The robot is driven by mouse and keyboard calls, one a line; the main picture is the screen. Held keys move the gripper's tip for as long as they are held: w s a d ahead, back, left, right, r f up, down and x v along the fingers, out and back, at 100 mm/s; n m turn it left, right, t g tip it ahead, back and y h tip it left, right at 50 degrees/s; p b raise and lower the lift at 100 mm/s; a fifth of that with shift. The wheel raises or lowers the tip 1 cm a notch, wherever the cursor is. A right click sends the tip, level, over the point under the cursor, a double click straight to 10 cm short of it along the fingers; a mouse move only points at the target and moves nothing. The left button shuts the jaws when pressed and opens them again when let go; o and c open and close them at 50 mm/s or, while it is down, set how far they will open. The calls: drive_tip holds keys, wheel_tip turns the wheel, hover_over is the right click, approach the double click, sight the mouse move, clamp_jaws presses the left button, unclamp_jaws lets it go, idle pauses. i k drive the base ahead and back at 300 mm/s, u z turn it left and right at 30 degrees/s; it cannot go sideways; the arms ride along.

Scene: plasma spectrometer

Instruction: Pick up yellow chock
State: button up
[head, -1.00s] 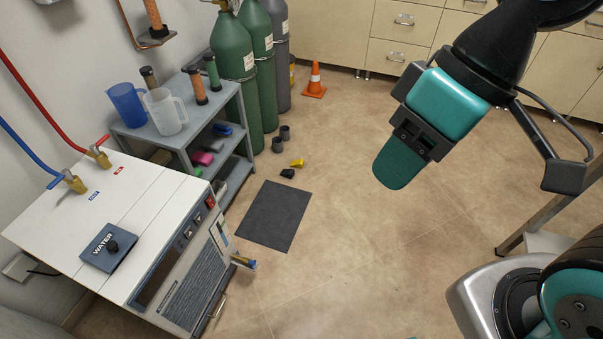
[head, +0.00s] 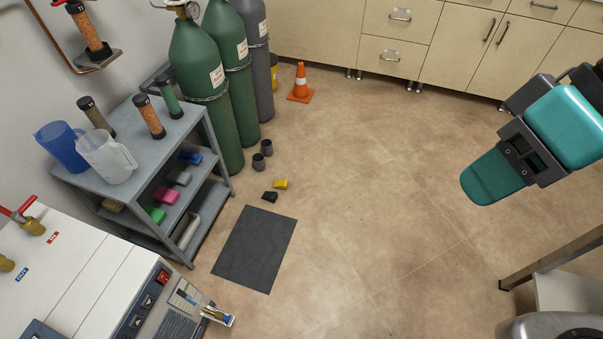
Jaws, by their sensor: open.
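The yellow chock (head: 281,184) is a small block lying on the tan floor. It is just beyond a black chock (head: 270,196) and the far edge of a dark mat. My gripper (head: 487,180) is at the right of the head view, raised above the floor and well to the right of the yellow chock. It is open and nothing shows in it.
The dark mat (head: 255,248) lies on the floor. A grey shelf cart (head: 178,135) and tall gas cylinders (head: 204,80) stand at left. Two dark cups (head: 262,155) and an orange cone (head: 301,84) are beyond the chock. The middle floor is clear.

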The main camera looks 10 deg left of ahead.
sight(281, 183)
drive_tip(key=u, duration=0.05)
drive_tip(key=i, duration=0.7)
drive_tip(key=u, duration=0.8)
drive_tip(key=i, duration=0.65)
drive_tip(key=u, duration=0.55)
